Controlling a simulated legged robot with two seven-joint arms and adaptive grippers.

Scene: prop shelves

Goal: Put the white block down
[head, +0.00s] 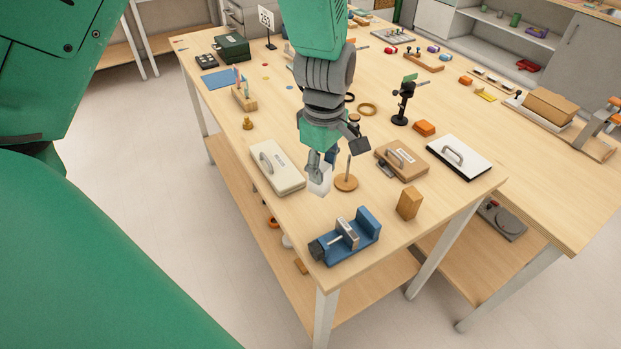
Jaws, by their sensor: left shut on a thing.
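The white block (319,184) is small and pale, near the front part of the wooden table (290,222). My left gripper (322,170) reaches down over the table and is shut on the white block. The gripper hides part of the block, and I cannot tell whether its underside touches the tabletop. My right gripper is not in view.
A cream case with a handle (276,167) lies close left of the block. A wooden peg on a round base (346,182) stands close right. A blue vise (345,238) sits in front, with a wooden block (409,203) to its right.

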